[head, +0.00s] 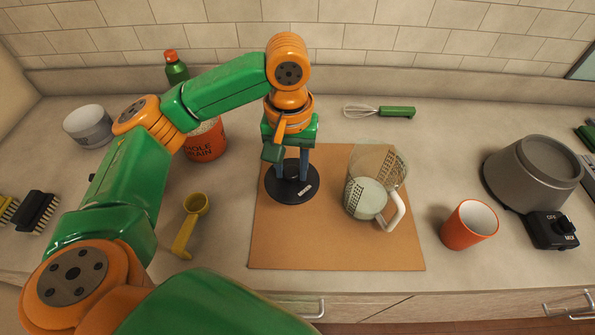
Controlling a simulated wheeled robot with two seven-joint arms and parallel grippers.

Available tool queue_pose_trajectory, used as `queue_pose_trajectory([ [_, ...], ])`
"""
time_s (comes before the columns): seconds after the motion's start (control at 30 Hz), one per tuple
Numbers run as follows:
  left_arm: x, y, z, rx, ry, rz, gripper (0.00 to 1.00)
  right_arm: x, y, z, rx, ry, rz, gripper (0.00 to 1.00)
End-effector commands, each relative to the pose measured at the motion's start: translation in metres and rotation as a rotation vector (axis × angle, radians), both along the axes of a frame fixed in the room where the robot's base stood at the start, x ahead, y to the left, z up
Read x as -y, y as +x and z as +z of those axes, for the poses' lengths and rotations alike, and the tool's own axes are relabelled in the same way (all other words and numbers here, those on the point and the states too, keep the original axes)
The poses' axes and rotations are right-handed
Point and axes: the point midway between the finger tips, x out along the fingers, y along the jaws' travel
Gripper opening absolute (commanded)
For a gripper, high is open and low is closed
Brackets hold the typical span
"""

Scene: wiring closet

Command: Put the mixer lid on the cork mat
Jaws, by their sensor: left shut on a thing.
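The mixer lid (284,194) is a flat black disc with a small pale label, in the left part of the cork mat. The cork mat (325,245) is a brown rectangle on the counter. My left gripper (292,170) points down with its blue fingers shut on the middle of the lid. The lid looks level and is on or just above the mat; I cannot tell whether it touches. My right gripper is not in view.
A clear jug (364,200) with a handle stands on the mat's right part. An orange cup (469,225) and grey mixer base (535,172) are to the right. A whisk (380,111) lies behind; a yellow scoop (190,225) lies left. The mat's front is clear.

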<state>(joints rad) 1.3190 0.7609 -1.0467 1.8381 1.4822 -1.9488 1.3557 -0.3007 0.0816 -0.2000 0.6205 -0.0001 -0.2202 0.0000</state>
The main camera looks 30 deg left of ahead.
Motion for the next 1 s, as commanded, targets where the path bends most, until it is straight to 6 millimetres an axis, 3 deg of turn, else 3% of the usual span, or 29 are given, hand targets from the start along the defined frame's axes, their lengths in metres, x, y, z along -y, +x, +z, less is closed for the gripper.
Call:
queue_pose_trajectory([
  [0.27, -0.024, 0.036, -0.047, -0.002, 0.002, 0.001, 0.00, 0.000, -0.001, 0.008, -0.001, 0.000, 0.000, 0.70],
  [0.57, -0.030, 0.046, -0.087, -0.001, 0.004, -0.003, 0.00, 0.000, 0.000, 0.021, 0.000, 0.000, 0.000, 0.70],
  [0.87, -0.029, 0.046, -0.093, 0.001, 0.003, -0.003, 0.00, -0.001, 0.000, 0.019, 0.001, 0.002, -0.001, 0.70],
  [0.9, -0.029, 0.046, -0.093, 0.002, 0.002, -0.003, 0.45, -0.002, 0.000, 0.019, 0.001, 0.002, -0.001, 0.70],
  [1.0, -0.029, 0.046, -0.093, 0.002, 0.002, -0.003, 0.70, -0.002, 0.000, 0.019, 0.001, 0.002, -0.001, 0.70],
])
